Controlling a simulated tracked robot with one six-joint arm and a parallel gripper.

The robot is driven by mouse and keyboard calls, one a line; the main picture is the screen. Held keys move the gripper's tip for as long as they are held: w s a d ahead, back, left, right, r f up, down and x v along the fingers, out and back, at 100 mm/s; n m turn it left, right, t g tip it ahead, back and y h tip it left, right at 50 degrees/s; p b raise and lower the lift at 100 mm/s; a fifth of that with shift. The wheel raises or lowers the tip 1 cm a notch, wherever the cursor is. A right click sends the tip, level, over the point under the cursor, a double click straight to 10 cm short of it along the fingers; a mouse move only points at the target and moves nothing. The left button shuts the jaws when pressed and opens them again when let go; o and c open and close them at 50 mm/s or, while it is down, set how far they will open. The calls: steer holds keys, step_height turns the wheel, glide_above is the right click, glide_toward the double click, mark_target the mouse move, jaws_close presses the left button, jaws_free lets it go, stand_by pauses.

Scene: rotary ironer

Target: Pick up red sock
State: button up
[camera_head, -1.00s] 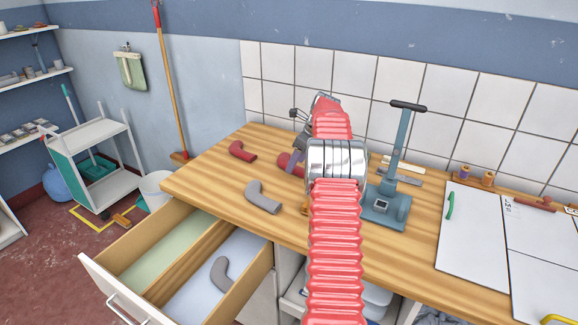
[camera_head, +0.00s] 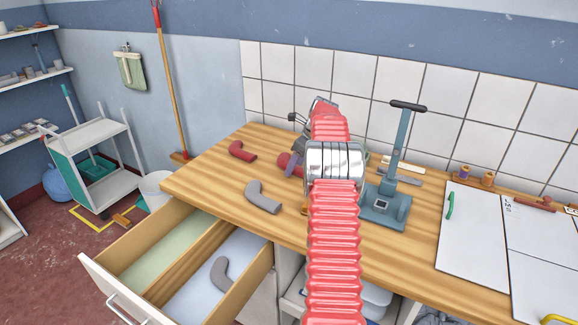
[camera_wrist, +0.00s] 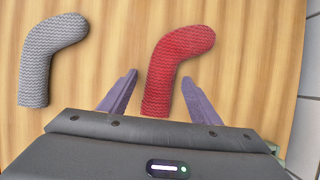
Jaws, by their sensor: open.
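A red sock (camera_wrist: 171,67) lies bent on the wooden worktop in the wrist view. My gripper (camera_wrist: 159,76) is open, with one purple finger on each side of the sock's straight part. I cannot tell its height above the worktop. In the head view this sock (camera_head: 284,158) is partly hidden behind my arm and gripper (camera_head: 293,168).
An open drawer (camera_head: 95,262) with two compartments juts out at the left front; a grey sock (camera_head: 220,273) lies in its right one. A blue-grey stand with a tall handle (camera_head: 400,150) is close to the right of my arm. A tiled wall (camera_head: 400,90) backs the worktop.

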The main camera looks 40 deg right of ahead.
steer(key=shift+f, duration=0.1)
steer(key=c, duration=1.1)
step_height(320, 180, up, 10)
stand_by(0.3)
steer(key=shift+s, duration=0.15)
stand_by(0.5)
